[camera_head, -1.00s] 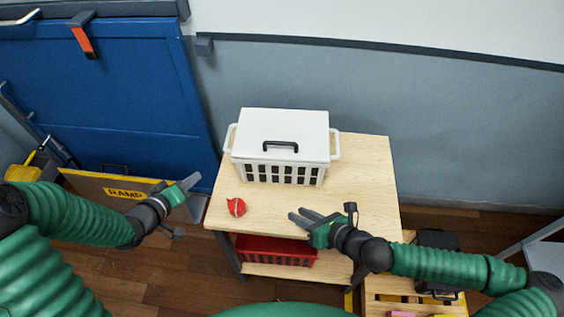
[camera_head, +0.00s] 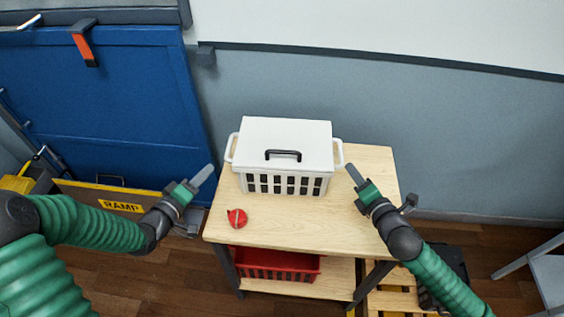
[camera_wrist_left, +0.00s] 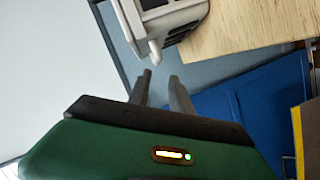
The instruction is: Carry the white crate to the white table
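The white crate (camera_head: 285,158) stands on a light wooden table with its lid on and a black handle on top. It has a white loop handle at each side. My left gripper (camera_head: 207,175) is just left of the crate's left handle, apart from it. In the left wrist view the two fingers (camera_wrist_left: 160,88) are apart and empty, with the crate's handle (camera_wrist_left: 154,50) just beyond their tips. My right gripper (camera_head: 352,172) is near the crate's right handle; the gap between its fingers cannot be made out. No white table can be picked out for certain.
A red basket (camera_head: 275,263) is on the shelf below. A blue door (camera_head: 110,110) and a ramp board (camera_head: 120,205) are at left. A pale surface (camera_head: 549,275) is at far right.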

